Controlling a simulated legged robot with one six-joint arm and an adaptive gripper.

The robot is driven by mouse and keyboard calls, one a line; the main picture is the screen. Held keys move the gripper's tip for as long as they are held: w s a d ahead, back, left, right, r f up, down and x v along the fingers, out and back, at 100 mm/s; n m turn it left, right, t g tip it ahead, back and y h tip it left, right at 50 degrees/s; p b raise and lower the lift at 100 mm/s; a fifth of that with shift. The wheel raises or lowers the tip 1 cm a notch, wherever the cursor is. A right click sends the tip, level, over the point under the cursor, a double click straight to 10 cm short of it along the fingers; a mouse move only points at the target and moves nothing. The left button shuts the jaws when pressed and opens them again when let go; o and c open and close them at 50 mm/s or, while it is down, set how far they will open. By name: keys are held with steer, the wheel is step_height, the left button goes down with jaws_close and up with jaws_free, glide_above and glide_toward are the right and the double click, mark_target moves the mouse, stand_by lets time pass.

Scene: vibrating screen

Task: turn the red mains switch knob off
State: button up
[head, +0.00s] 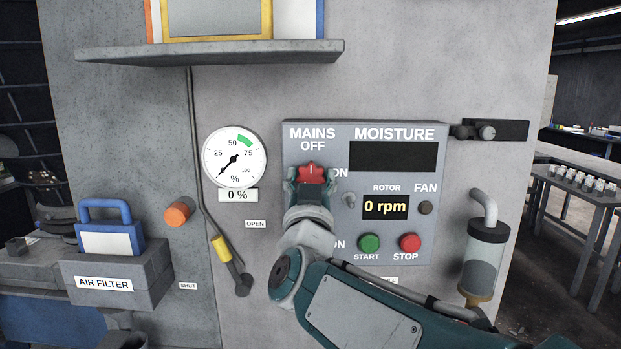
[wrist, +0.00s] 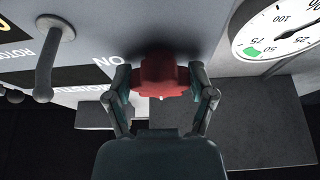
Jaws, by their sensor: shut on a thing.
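The red mains switch knob (head: 311,173) sits on the grey control panel (head: 436,220), below the words MAINS OFF and left of the word ON. A short white mark on the knob points up toward OFF in the head view. My gripper (head: 310,181) is shut on the knob, with one finger on each side. In the wrist view the red knob (wrist: 160,76) sits between the two fingers of my gripper (wrist: 162,84). My gripper hides the panel just below the knob.
A small toggle lever (head: 349,200) stands right of the knob. The start button (head: 369,243), stop button (head: 410,242) and fan knob (head: 425,208) are on the panel. A gauge (head: 235,157) reading 0 % is to the left. A shelf (head: 210,52) juts out above.

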steer(key=shift+f+n+y, duration=0.1)
steer(key=shift+n+y, duration=0.3)
steer(key=shift+n, duration=0.1)
steer(key=o, duration=1.1)
steer(key=shift+w+a, duration=0.1)
steer(key=v, duration=1.2)
steer(key=shift+a+f, duration=0.1)
